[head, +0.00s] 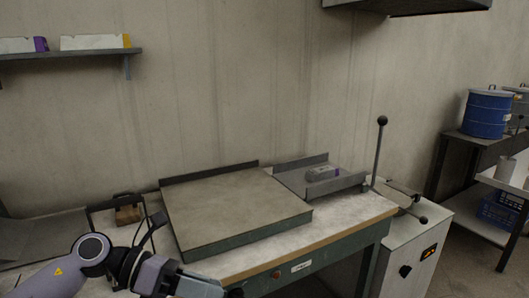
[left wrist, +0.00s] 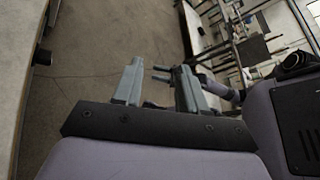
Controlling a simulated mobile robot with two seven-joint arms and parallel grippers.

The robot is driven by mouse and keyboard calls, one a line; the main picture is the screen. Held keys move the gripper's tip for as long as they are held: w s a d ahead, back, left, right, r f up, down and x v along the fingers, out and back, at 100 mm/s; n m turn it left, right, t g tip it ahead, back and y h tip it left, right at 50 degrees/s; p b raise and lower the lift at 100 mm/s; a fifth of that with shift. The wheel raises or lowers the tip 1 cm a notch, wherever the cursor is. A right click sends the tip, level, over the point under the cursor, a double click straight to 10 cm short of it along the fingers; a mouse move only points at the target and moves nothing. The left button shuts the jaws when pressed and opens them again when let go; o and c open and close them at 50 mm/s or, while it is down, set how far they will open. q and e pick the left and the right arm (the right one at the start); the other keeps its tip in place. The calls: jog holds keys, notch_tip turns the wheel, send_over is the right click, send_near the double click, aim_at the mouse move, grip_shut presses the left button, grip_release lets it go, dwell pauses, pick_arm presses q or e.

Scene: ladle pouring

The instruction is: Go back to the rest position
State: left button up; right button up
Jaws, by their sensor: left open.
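My left gripper (head: 228,292) is at the bottom edge of the head view, in front of the workbench, with its fingertips partly cut off by the frame. The left wrist view shows its two grey fingers (left wrist: 158,88) apart, with nothing between them. Beyond the fingers there is only grey floor and distant furniture. No ladle shows in either view. I cannot make out my right gripper.
The workbench (head: 300,262) carries a raised flat slab (head: 235,205) and a metal tray (head: 290,182) with a small grey item (head: 322,173). A lever (head: 378,150) stands at its right. Blue drum (head: 486,115) and wall shelf (head: 70,54) are farther off.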

pick_arm(q)
jog(key=s+a+f+m+t+y, duration=0.3)
jog(key=s+f+m+y, duration=0.1)
jog(key=f+m, duration=0.4)
jog(key=s+a+f+m+t+y+p, duration=0.1)
jog(key=s+a+f+m+t+y, duration=0.2)
jog(key=s+f+m, duration=0.4)
jog(key=s+a+f+m+t+y+p, duration=0.1)
jog(key=s+a+f+m+t+y, duration=0.3)
jog(key=f+m, duration=0.6)
jog(key=s+m, duration=0.1)
jog(key=m, duration=0.2)
jog(key=shift+s+f+y, duration=0.25)
jog(key=shift+f+y, duration=0.1)
jog(key=shift+y, duration=0.05)
